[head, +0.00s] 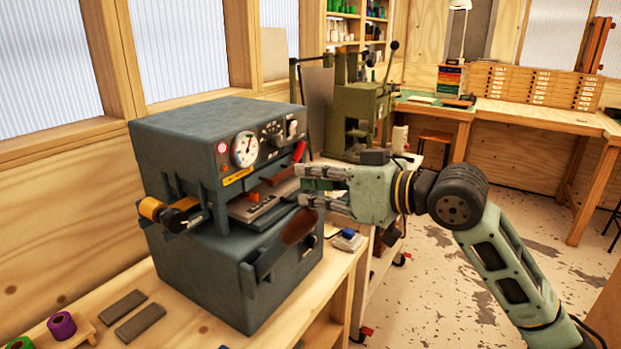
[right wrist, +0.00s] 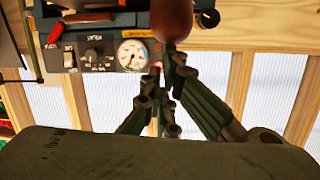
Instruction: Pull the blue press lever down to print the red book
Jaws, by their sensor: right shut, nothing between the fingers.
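The blue-grey press (head: 225,130) stands on the wooden bench at left, with a gauge and knobs on its front. Its lever has a reddish-brown handle (head: 299,227) at the front right, hanging low on a dark bar. The handle also shows at the top of the right wrist view (right wrist: 172,18). My right gripper (head: 302,186) is shut and empty, just above and beside the handle; I cannot tell whether they touch. A small orange-red piece (head: 253,197) shows in the press opening. I cannot make out a red book there. My left gripper is out of view.
A yellow-ended crank (head: 152,208) sticks out at the press's left, and a red lever (head: 299,152) at its right. Two grey bars (head: 139,321) and thread spools (head: 62,326) lie in front. A green machine (head: 355,110) stands behind. The floor at right is open.

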